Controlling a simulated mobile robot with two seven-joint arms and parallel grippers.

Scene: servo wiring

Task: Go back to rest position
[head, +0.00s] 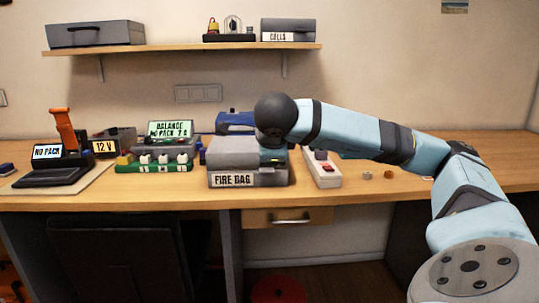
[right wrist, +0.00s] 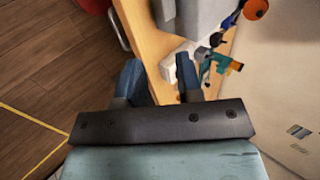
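My right arm reaches in from the right in the head view, with its dark rounded joint in front of the grey FIRE BAG box (head: 232,180). The gripper itself is not clearly visible there. In the right wrist view my right gripper (right wrist: 158,62) has its two dark fingers apart with nothing held between them. Beyond the fingers are the wooden bench edge, a white item and a grey block (right wrist: 203,16). My left gripper is in neither view.
On the bench (head: 455,180) stand a NO PACK device (head: 62,160), a 12 V unit (head: 106,144), a BALANCE charger (head: 172,128), a green board (head: 150,167) and a white power strip (head: 322,172). A shelf (head: 180,48) hangs above. The bench's right end is mostly clear.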

